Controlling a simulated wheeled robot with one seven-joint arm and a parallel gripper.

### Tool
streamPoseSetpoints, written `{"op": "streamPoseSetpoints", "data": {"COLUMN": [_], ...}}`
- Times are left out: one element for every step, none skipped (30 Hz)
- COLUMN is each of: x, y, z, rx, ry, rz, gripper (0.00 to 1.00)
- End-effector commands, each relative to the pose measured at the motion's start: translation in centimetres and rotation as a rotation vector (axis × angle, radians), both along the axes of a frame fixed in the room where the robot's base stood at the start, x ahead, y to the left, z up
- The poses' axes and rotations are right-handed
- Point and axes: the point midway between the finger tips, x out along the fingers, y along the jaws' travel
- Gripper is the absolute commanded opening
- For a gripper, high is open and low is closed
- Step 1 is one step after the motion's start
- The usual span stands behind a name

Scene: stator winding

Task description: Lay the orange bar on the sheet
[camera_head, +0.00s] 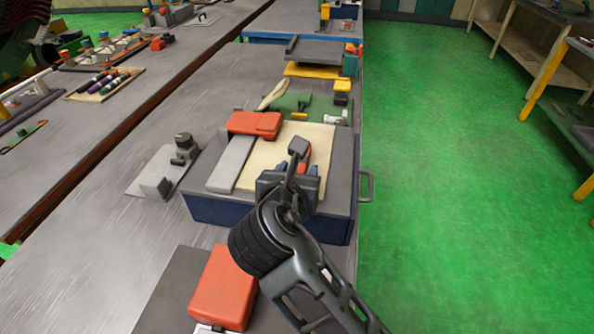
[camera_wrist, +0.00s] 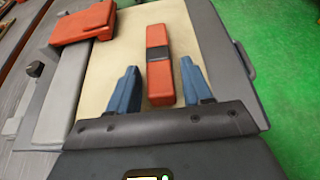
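The orange bar (camera_wrist: 159,85), with a dark band around its middle, appears to lie on the cream sheet (camera_wrist: 112,72) in the wrist view. Its near end reaches between the two blue fingers of my gripper (camera_wrist: 158,64). A narrow gap shows between the bar and each finger, so my gripper is open around it. In the head view my gripper (camera_head: 291,185) is over the near part of the sheet (camera_head: 268,148) and hides much of it. Only a bit of the orange bar (camera_head: 306,153) shows there. The exact height of the fingers above the sheet is unclear.
The sheet lies on a blue-sided drawer box (camera_head: 270,216) with a grey handle at right. A grey bar (camera_head: 232,163) and a red-orange block (camera_head: 254,124) sit at its left and far edges. Another red-orange block (camera_head: 222,290) stands nearer.

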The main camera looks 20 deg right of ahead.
Motion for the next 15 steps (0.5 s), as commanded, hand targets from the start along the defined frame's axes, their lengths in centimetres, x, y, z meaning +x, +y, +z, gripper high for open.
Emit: {"op": "streamPoseSetpoints", "data": {"x": [0.00,0.00,0.01,0.01,0.00,0.00,0.00,0.00,0.00,0.01,0.01,-0.12,-0.33,-0.57,-0.95], "y": [0.00,0.00,0.00,0.00,0.00,0.00,0.00,0.00,0.01,0.00,0.02,0.14,0.29,0.47,0.79], "z": [0.01,0.01,0.02,0.02,0.02,0.02,0.02,0.02,0.04,0.09,0.18,0.33,0.44,0.55,0.74], "rx": [0.000,0.000,0.000,0.000,0.000,0.000,0.000,0.000,0.000,0.000,0.000,0.000,-0.001,-0.001,-0.001], "ry": [0.000,0.000,0.000,0.000,0.000,0.000,0.000,0.000,0.000,-0.001,-0.002,-0.001,-0.001,-0.001,-0.001], "rz": [0.000,0.000,0.000,0.000,0.000,0.000,0.000,0.000,0.000,0.001,0.001,0.002,0.002,0.002,0.002], "gripper": [0.55,0.58,0.59,0.59,0.59,0.59,0.59,0.59,0.59,0.59,0.59,0.59,0.59,0.59,0.59]}}
